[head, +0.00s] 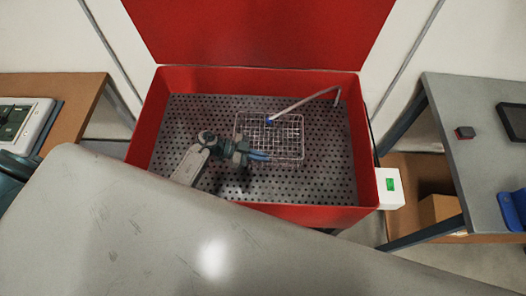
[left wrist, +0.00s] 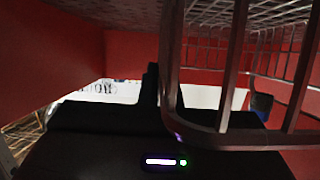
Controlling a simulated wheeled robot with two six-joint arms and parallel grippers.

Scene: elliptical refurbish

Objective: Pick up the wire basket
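The wire basket (head: 285,132) is a metal mesh basket on the perforated floor of a red open tank (head: 140,130). My left gripper (head: 258,156) is at the basket's near left corner, its fingertips overlapping the wires in the head view. In the left wrist view, basket wires (left wrist: 228,70) stand very close to the camera. The dark fingers (left wrist: 205,100) look apart, with a basket corner showing across the gap. I cannot tell whether either finger touches the wire. My right gripper is in neither view.
A bent grey tube (head: 305,101) with a blue tip reaches over the basket from the right wall. The red lid (head: 260,35) stands raised behind. A white box with a green display (head: 390,187) is on the tank's right side. Tables flank the tank.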

